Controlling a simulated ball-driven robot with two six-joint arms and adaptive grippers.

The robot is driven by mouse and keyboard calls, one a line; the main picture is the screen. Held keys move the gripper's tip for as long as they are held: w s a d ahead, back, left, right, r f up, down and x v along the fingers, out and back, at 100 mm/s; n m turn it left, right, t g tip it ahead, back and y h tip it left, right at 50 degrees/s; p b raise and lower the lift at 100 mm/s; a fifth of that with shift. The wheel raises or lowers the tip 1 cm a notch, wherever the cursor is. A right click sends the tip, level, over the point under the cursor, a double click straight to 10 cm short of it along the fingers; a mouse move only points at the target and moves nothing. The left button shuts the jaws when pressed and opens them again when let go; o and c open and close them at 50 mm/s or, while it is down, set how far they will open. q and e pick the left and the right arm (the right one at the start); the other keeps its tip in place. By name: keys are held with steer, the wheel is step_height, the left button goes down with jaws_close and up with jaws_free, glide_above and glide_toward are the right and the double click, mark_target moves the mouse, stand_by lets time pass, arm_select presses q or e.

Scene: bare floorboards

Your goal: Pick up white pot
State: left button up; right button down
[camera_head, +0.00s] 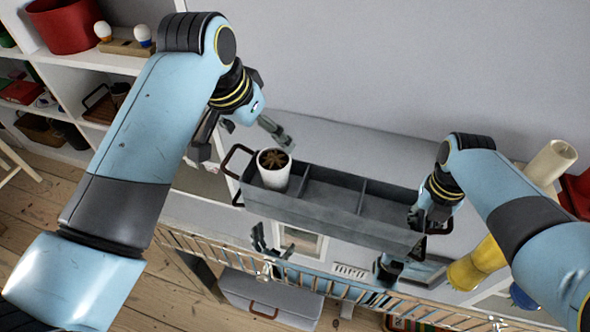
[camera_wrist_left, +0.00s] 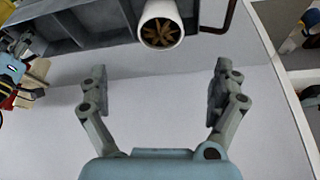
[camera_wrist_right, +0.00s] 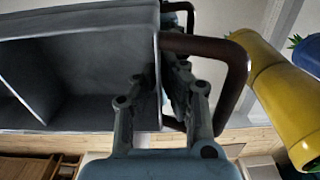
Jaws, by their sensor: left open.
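The white pot (camera_head: 273,170), with a brown star-shaped top, stands in the left end compartment of a grey divided tray (camera_head: 335,218). In the left wrist view the pot (camera_wrist_left: 160,40) is at the top centre, beyond the fingertips. My left gripper (camera_head: 242,138) is open and empty, at the upper left of the pot and apart from it. It also shows in the left wrist view (camera_wrist_left: 160,85). My right gripper (camera_wrist_right: 165,80) is at the tray's right end, its narrowed fingers on either side of the end wall, beside the brown handle (camera_wrist_right: 240,70).
The tray's other compartments look empty. A white surface lies behind it, with a grey wall beyond. A shelf with a red pot (camera_head: 65,25) and small items is at upper left. A slatted rail (camera_head: 340,290) runs in front.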

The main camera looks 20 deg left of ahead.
mark_target(274, 157)
arm_select(q)
steer(key=x, duration=0.6)
steer(key=shift+f, duration=0.1)
steer(key=x, duration=0.5)
steer(key=shift+s+a+f, duration=0.1)
steer(key=shift+s+f, duration=0.1)
steer(key=shift+f, duration=0.1)
steer(key=c, duration=1.5)
step_height(274, 157, up, 10)
steer(key=shift+r, duration=0.1)
arm_select(e)
steer(key=c, duration=1.4)
jaws_free()
